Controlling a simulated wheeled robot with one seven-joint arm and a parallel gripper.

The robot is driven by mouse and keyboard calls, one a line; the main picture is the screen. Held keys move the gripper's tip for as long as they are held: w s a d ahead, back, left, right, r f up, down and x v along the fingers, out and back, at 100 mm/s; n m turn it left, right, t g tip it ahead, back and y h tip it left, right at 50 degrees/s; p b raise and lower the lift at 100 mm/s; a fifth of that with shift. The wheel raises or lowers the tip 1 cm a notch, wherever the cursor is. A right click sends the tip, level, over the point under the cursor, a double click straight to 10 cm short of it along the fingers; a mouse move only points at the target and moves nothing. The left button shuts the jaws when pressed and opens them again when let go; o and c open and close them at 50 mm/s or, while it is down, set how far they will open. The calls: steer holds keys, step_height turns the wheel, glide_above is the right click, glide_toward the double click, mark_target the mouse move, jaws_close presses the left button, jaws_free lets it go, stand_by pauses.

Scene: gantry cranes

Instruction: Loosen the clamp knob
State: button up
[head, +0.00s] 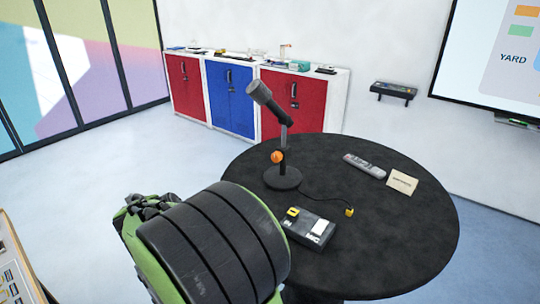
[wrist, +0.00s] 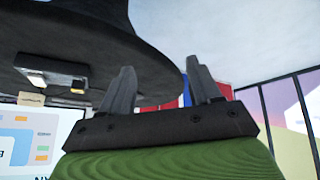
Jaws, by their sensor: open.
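The orange clamp knob (head: 277,157) sits low on the post of a desk microphone stand (head: 284,178) in the head view. The stand has a round black base and a tilted arm with a grey microphone head (head: 259,92). My gripper (wrist: 160,72) is open in the wrist view, its two grey fingers apart with nothing between them. The knob cannot be made out in the wrist view. In the head view my green and black arm fills the lower left front; the fingers cannot be made out there.
The round black table (head: 375,235) also holds a black box (head: 309,229), a cable with a yellow plug (head: 349,212), a grey remote (head: 364,166) and a beige card (head: 402,182). Red and blue cabinets (head: 230,95) stand behind. The table's right front is clear.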

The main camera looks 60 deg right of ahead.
steer(key=d+m+g+h, duration=0.1)
steer(key=d+h, duration=0.1)
steer(key=d, duration=0.2)
steer(key=d+m+g+h, duration=0.1)
steer(key=d+m+h, duration=0.1)
steer(key=d, duration=0.2)
steer(key=d+m+g+h, duration=0.1)
steer(key=d+g+h, duration=0.1)
steer(key=d, duration=0.3)
steer(key=shift+w+d+f+h, duration=0.1)
steer(key=shift+w+f+h, duration=0.1)
steer(key=shift+h, duration=0.2)
steer(key=w+d+r+h, duration=0.2)
steer(key=d+r+h, duration=0.1)
steer(key=d+h, duration=0.15)
steer(key=p, duration=0.5)
glide_toward(274, 158)
steer(key=shift+m+g, duration=0.3)
steer(key=shift+g, duration=0.1)
steer(key=d, duration=0.5)
steer(key=s+d, duration=0.1)
steer(key=d, duration=0.2)
steer(key=shift+d+f, duration=0.1)
steer(key=shift+d, duration=0.45)
steer(key=c, duration=1.1)
steer(key=shift+o, duration=0.2)
